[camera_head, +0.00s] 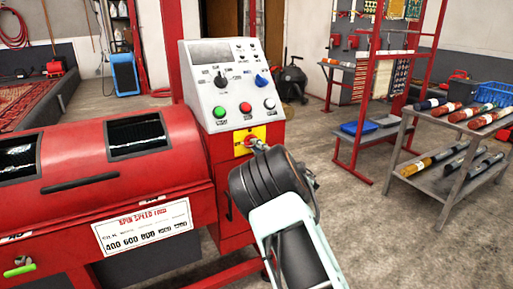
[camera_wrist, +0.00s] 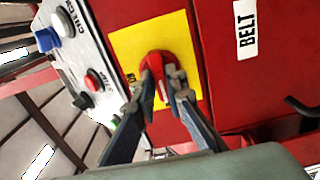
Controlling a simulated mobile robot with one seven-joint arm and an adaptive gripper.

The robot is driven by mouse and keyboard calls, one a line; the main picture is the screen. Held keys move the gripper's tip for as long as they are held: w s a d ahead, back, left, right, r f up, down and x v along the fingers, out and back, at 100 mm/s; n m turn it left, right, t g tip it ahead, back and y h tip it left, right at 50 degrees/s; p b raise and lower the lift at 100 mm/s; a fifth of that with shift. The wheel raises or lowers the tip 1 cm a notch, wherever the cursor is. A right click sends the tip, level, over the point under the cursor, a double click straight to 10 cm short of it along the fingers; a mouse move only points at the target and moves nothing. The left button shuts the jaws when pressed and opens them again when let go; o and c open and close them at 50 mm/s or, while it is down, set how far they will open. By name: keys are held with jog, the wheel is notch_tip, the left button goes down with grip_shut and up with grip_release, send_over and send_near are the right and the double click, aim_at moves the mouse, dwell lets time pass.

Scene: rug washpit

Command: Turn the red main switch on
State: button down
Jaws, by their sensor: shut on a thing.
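The red main switch (camera_wrist: 153,68) sits on a yellow plate (camera_wrist: 122,47) on the red machine. In the head view the yellow plate (camera_head: 242,146) is below the grey control panel, with the switch mostly hidden behind my gripper. My gripper (camera_head: 254,144) reaches the plate from the right front. In the wrist view my gripper (camera_wrist: 158,88) has its two fingers on either side of the red handle, shut on it. The marks on the plate are mostly covered, so the switch's position cannot be read.
The grey panel (camera_head: 207,101) above carries green, red and white buttons, a black selector and a blue knob (camera_head: 262,79). A red rack (camera_head: 365,125) and a grey shelf cart (camera_head: 448,182) stand right, with open floor between.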

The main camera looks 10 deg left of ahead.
jog(key=shift+m, duration=0.3)
jog(key=m, duration=1.6)
jog(key=shift+m, duration=0.7)
jog(key=c, duration=2)
grip_release()
jog(key=shift+o, duration=0.2)
jog(key=v, duration=1.2)
